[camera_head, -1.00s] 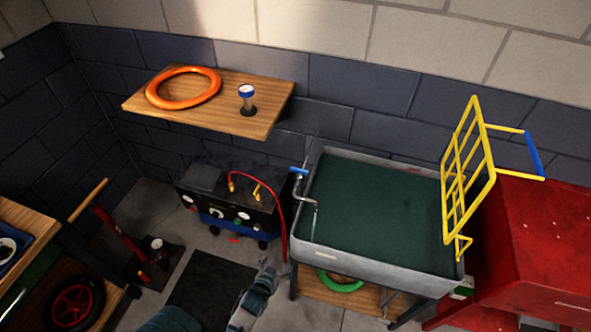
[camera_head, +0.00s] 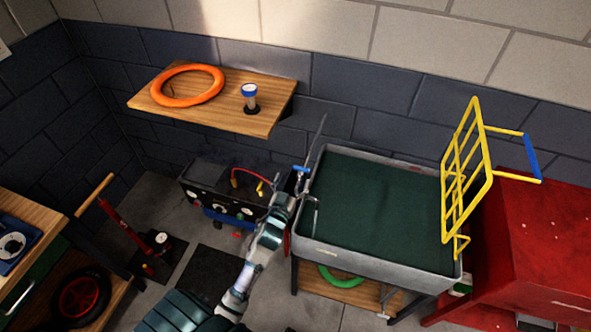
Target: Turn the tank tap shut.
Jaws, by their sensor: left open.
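The tank (camera_head: 375,258) is a grey basin with a dark green inside, standing on legs at centre right. The tank tap (camera_head: 301,169) has a blue handle at the tank's left rim, with a metal pipe running down beside it, partly hidden by my gripper. My left gripper (camera_head: 290,198) is open, just below and left of the blue handle, at the tank's left side. It looks empty and apart from the handle, though the fingertips are small here. My right gripper is not in view.
A black compressor-like machine (camera_head: 205,185) with a red hose sits left of the tank. A wooden shelf (camera_head: 205,118) with an orange ring is above. A yellow rack (camera_head: 470,180) and red cabinet (camera_head: 535,250) stand at right.

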